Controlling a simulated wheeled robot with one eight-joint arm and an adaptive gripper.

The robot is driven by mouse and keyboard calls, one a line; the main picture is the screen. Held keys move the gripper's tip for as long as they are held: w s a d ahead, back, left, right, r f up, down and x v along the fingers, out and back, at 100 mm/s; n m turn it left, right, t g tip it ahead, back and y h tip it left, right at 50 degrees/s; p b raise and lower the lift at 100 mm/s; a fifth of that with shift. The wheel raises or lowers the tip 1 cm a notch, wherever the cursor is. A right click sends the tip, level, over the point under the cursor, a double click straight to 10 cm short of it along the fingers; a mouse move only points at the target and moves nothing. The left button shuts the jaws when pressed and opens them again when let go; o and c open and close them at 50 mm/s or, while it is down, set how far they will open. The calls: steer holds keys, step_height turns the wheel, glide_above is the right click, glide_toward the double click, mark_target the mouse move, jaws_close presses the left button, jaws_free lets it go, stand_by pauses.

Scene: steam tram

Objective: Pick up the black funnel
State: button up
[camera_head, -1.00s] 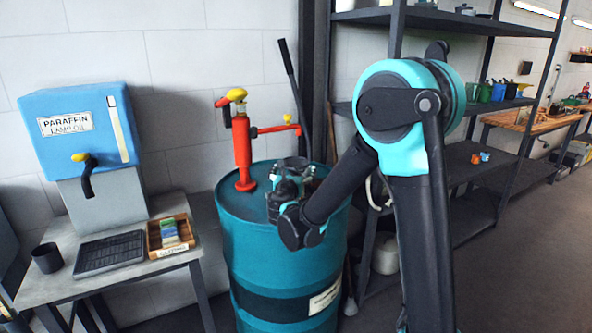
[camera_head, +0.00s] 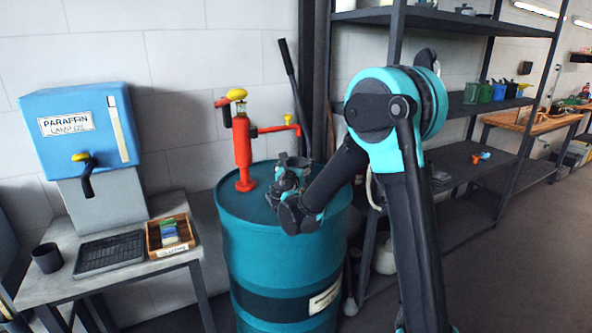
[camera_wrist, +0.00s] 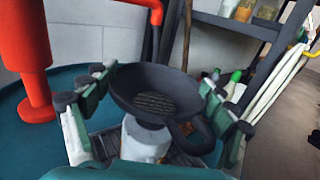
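The black funnel (camera_wrist: 155,92) shows in the wrist view as a wide dark bowl with a ribbed or mesh-like patch inside and a looped handle at its lower right. My gripper (camera_wrist: 160,84) has its green-and-black fingers spread on both sides of the funnel. The left fingers are close to the rim; I cannot tell whether they touch it. In the head view my gripper (camera_head: 290,175) is over the top of the teal drum (camera_head: 283,240), and the funnel cannot be made out clearly there.
A red hand pump (camera_head: 242,150) stands on the drum, just left of my gripper. A dark shelf rack (camera_head: 470,160) stands behind on the right. On the left, a table (camera_head: 60,235) bears a blue paraffin dispenser (camera_head: 80,130), a dark cup (camera_head: 47,257) and a wooden box (camera_head: 168,237).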

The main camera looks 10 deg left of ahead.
steer(key=c, duration=0.4)
steer(key=shift+r, duration=0.1)
steer(key=shift+c, duration=0.2)
step_height(320, 180, up, 20)
stand_by(0.6)
